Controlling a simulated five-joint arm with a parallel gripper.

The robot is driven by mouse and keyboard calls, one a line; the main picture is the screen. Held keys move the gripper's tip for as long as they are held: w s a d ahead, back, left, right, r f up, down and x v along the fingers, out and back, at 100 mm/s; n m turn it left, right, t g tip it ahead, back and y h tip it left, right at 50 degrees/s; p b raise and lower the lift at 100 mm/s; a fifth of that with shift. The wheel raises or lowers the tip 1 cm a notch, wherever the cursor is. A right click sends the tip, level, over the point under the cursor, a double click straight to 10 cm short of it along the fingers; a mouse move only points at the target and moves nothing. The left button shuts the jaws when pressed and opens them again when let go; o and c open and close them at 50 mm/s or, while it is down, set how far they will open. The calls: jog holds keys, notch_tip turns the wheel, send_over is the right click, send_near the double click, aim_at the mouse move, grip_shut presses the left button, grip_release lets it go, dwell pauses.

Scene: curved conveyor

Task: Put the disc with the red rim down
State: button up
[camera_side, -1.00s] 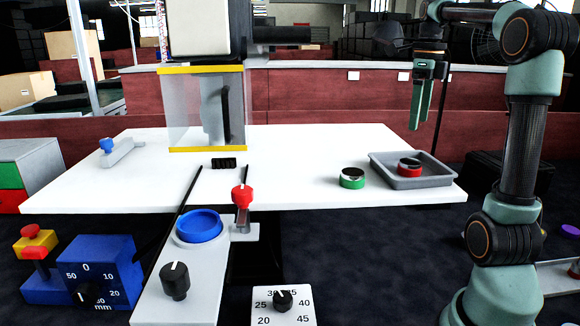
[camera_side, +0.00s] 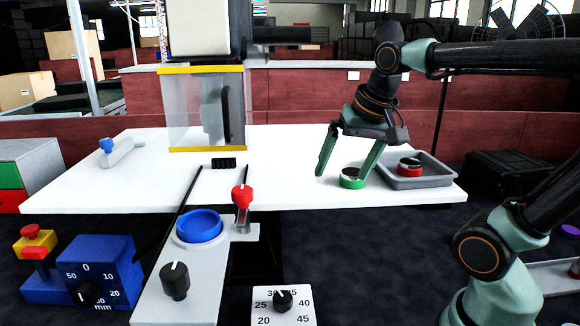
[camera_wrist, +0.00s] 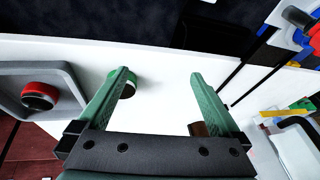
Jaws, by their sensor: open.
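The disc with the red rim (camera_side: 409,168) lies in the grey tray (camera_side: 440,182) at the right of the white table. In the wrist view the red-rimmed disc (camera_wrist: 40,96) sits in the tray at the left, outside my jaws. A disc with a green rim (camera_side: 352,179) lies on the table just left of the tray. My gripper (camera_side: 342,174) is open and empty, pointing down at the table by the green-rimmed disc. In the wrist view the green-rimmed disc (camera_wrist: 128,88) shows beside the inner side of my left finger, partly hidden by it.
A blue ring (camera_side: 200,226) sits on a grey fixture at the table's front, beside a red knob (camera_side: 242,192). A clear-walled machine (camera_side: 190,108) with yellow edges stands at the back. The table's middle (camera_side: 285,165) is clear.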

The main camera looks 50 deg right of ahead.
jog(key=s+a+f+n+t, duration=0.1)
jog(key=a+f+n, duration=0.2)
jog(key=a+n, duration=0.2)
jog(key=n, duration=0.2)
jog(key=shift+s+a+f+n+y, duration=0.2)
jog(key=shift+a+f+n+y, duration=0.1)
jog(key=shift+y, duration=0.1)
